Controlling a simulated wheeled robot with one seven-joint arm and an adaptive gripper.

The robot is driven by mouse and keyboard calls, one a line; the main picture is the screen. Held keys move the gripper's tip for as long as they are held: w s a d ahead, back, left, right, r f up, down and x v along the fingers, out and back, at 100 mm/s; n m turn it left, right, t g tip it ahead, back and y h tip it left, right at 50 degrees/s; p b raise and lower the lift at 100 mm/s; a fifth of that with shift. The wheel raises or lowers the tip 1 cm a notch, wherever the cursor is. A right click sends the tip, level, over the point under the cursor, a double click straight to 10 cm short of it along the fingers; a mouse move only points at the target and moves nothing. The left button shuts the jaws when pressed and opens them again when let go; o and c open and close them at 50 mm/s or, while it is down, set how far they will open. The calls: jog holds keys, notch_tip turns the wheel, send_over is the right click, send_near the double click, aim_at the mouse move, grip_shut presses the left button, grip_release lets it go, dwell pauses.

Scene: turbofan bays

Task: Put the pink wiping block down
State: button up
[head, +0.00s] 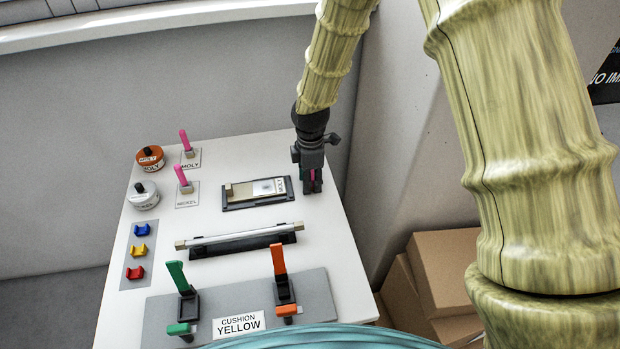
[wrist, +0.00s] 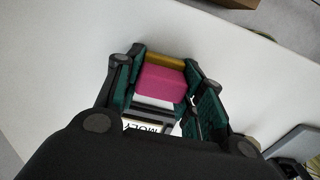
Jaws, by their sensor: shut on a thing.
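My gripper (head: 312,186) points down over the right part of the white table, just right of the black tray (head: 256,203). In the wrist view its green-padded fingers (wrist: 163,92) are shut on the pink wiping block (wrist: 160,86), which has a yellowish strip along one edge. In the head view the fingers mostly hide the block. I cannot tell whether it touches the table.
A bar on a black holder (head: 240,239) and a grey plate with green and orange levers (head: 281,275) lie nearer. Two round tins (head: 150,160), pink-handled tools (head: 186,144) and coloured clips (head: 138,251) stand left. Cardboard boxes (head: 447,270) are right of the table.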

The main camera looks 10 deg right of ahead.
jog(key=shift+s+f, duration=0.3)
jog(key=shift+f, duration=0.2)
jog(key=o, duration=1.1)
jog(key=shift+f, duration=0.1)
jog(key=shift+o, duration=0.2)
jog(key=shift+w+f, duration=0.15)
jog(key=shift+f, duration=0.05)
jog(key=shift+r, duration=0.1)
jog(key=shift+r, duration=0.15)
jog(key=shift+w+r, duration=0.15)
jog(key=shift+r, duration=0.35)
notch_tip(320, 180, up, 12)
jog(key=b, duration=0.2)
jog(key=shift+r, duration=0.2)
